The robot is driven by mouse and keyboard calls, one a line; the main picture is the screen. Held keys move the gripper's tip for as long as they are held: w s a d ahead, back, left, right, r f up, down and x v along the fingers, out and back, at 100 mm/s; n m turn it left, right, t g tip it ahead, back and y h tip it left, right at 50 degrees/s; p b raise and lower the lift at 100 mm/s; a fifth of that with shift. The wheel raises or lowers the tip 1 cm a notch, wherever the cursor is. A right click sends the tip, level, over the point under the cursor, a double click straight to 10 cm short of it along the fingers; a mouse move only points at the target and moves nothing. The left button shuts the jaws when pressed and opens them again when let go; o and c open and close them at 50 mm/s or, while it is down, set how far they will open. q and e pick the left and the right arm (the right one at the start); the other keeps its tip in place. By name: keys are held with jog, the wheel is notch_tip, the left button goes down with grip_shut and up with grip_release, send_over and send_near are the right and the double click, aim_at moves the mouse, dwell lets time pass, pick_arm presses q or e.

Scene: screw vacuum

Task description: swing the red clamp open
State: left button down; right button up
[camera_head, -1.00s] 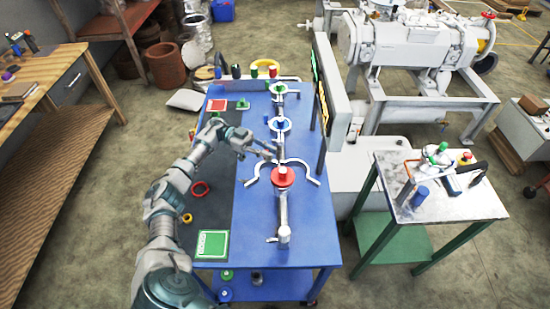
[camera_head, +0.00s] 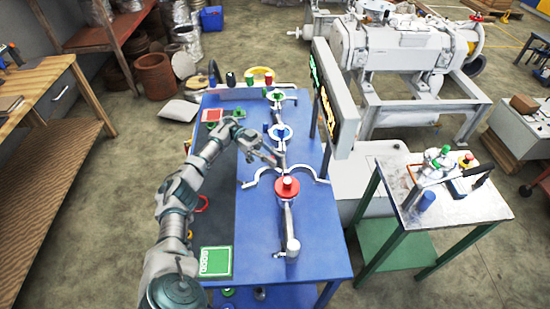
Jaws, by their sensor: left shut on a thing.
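The red clamp's round red part (camera_head: 287,187) sits on the pipe line on the blue table. Two curved silver arms, the left one (camera_head: 257,178) and the right one (camera_head: 312,173), spread out to either side just behind it. My left gripper (camera_head: 275,159) reaches in from the left, low over the pipe just behind the red part, where the curved arms meet. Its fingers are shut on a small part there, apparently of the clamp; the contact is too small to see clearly. My right gripper is out of view.
The blue table (camera_head: 255,235) also carries blue (camera_head: 280,132) and green (camera_head: 275,95) round fittings farther back on the pipe. A dark screen on posts (camera_head: 335,95) stands along the right edge. A green-framed side table (camera_head: 400,205) is at the right.

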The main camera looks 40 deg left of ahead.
pick_arm(q)
jog(key=c, duration=1.2)
grip_release()
jog(key=shift+a, duration=0.25)
jog(key=shift+o, duration=0.5)
jog(key=shift+a+f, duration=0.2)
jog(key=shift+a, duration=0.15)
jog(key=shift+w+d+r, duration=0.1)
jog(key=shift+d+r, duration=0.15)
jog(key=shift+d, duration=0.25)
jog(key=shift+r, duration=0.35)
jog(key=r, duration=0.7)
jog(key=shift+a+r, duration=0.25)
jog(key=shift+a, duration=0.1)
jog(key=shift+r, duration=0.6)
jog(key=shift+d+r, duration=0.1)
jog(key=shift+d, duration=0.15)
